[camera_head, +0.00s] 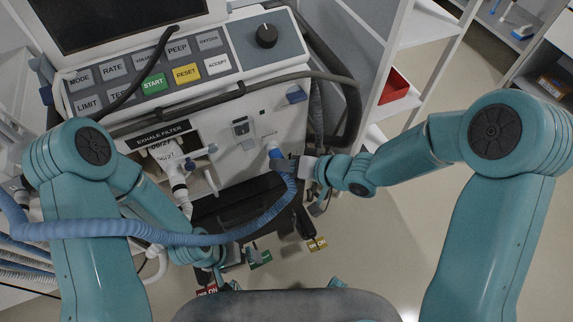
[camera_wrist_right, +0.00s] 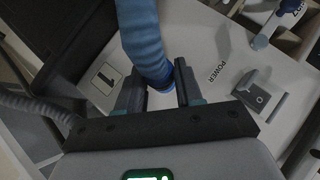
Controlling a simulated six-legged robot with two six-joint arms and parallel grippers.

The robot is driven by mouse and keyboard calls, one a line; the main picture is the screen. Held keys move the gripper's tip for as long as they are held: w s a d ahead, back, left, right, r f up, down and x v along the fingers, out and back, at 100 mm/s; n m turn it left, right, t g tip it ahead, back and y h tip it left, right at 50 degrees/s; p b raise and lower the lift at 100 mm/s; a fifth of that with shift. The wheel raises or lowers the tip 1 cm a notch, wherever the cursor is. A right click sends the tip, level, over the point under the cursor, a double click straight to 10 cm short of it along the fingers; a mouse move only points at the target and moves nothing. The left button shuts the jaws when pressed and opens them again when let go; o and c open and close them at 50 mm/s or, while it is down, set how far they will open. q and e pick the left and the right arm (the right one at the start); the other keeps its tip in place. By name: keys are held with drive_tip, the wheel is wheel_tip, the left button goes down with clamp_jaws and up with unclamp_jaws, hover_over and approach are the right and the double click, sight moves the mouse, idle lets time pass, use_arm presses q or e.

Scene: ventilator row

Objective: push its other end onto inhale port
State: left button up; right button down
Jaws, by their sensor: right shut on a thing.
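A blue corrugated hose (camera_head: 130,233) runs from the left edge, across my left arm, and curves up to the ventilator front. My right gripper (camera_head: 287,165) is at the hose's upper end, close to the panel. In the right wrist view the gripper (camera_wrist_right: 158,92) is shut on the hose end, with the blue hose (camera_wrist_right: 143,35) and its darker blue cuff (camera_wrist_right: 158,80) between the fingers. A short white port with a blue piece (camera_head: 272,148) shows beside the gripper; I cannot tell whether the hose touches it. My left gripper (camera_head: 232,258) is low by the machine's base, its fingers unclear.
The ventilator's button panel (camera_head: 155,75) and exhale filter (camera_head: 172,155) are at upper left. Dark cables cross its front. A shelf with a red bin (camera_head: 394,86) stands right; floor at lower right is clear.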

drive_tip(key=shift+w+a+r+p, duration=0.1)
drive_tip(key=shift+w+a+p, duration=0.15)
drive_tip(key=shift+w, duration=0.4)
idle(0.6)
drive_tip(key=c, duration=0.7)
unclamp_jaws()
drive_tip(key=shift+o, duration=0.2)
drive_tip(key=shift+s, duration=0.1)
